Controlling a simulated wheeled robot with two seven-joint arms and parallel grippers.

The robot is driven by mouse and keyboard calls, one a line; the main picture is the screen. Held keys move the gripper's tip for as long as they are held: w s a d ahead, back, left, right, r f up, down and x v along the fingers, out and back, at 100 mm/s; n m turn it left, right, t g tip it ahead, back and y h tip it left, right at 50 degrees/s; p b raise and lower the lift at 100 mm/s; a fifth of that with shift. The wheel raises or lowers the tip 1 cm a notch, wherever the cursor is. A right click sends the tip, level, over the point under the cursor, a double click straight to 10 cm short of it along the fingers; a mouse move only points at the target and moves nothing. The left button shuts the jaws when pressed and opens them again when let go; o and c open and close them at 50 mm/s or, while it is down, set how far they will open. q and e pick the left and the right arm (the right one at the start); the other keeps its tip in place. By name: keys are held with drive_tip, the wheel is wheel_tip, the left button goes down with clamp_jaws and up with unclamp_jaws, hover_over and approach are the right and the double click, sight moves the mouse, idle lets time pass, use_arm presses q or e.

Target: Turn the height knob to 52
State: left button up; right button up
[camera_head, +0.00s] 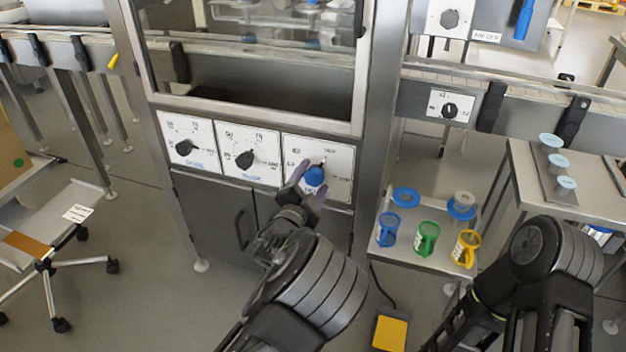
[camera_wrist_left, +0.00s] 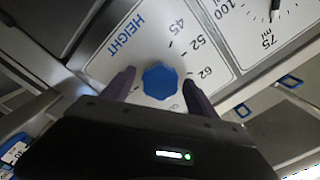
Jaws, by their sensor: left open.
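The blue height knob (camera_head: 315,176) sits on the rightmost of three white dial panels on the machine front. In the left wrist view the blue knob (camera_wrist_left: 160,80) is seen face-on, with the panel (camera_wrist_left: 120,58) marked HEIGHT and the numbers 45, 52 and 62. My left gripper (camera_head: 309,178) is open at this panel. In the left wrist view its two purple fingers (camera_wrist_left: 159,84) stand on either side of the knob, and I cannot tell whether they touch it. The number the knob points to is not clear.
Two more panels with black knobs (camera_head: 184,147) (camera_head: 244,159) lie to the left. A small table (camera_head: 405,251) with blue, green and yellow cups stands right of the machine. My right arm shows at the lower right; its gripper is out of view.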

use_arm(q)
drive_tip(key=shift+w, duration=0.3)
drive_tip(key=c, duration=1.4)
